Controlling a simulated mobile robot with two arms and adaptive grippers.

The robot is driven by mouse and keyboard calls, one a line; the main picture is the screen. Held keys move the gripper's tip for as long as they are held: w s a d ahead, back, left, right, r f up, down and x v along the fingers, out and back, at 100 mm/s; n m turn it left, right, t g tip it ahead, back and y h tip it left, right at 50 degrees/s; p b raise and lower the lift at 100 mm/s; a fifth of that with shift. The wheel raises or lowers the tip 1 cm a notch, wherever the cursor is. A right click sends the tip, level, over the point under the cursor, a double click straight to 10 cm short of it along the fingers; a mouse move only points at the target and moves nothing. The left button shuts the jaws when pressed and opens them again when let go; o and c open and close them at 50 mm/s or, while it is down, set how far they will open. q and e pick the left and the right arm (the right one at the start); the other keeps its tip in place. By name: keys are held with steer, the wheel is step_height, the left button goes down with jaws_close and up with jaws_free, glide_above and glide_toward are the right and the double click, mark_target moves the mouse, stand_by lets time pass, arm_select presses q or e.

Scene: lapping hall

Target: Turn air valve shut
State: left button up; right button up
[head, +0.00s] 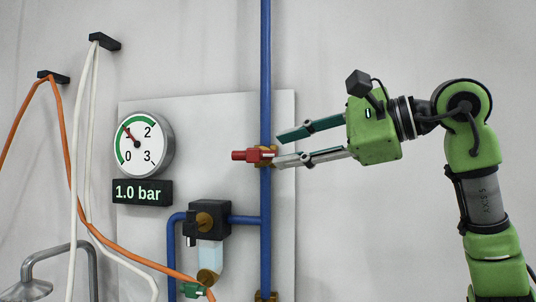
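The air valve is a small brass body with a red handle (244,155), set on the vertical blue pipe (265,60). The handle points left, crosswise to the pipe. My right gripper (277,150) reaches in from the right with its two fingers spread apart. The fingertips are close to the right end of the handle, at the pipe. The lower fingertip overlaps the valve in the picture; I cannot tell if it touches. Nothing is held between the fingers. My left gripper is out of view.
A round gauge (145,152) has its needle near 1, and the display (142,193) below reads 1.0 bar. A filter unit (209,220) joins the pipe by a blue branch. Orange (66,150) and white hoses hang at left. The wall right of the panel is clear.

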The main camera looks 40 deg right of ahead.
steer(key=v, duration=0.5)
steer(key=shift+s+d+r, duration=0.1)
steer(key=shift+s, duration=0.1)
stand_by(0.4)
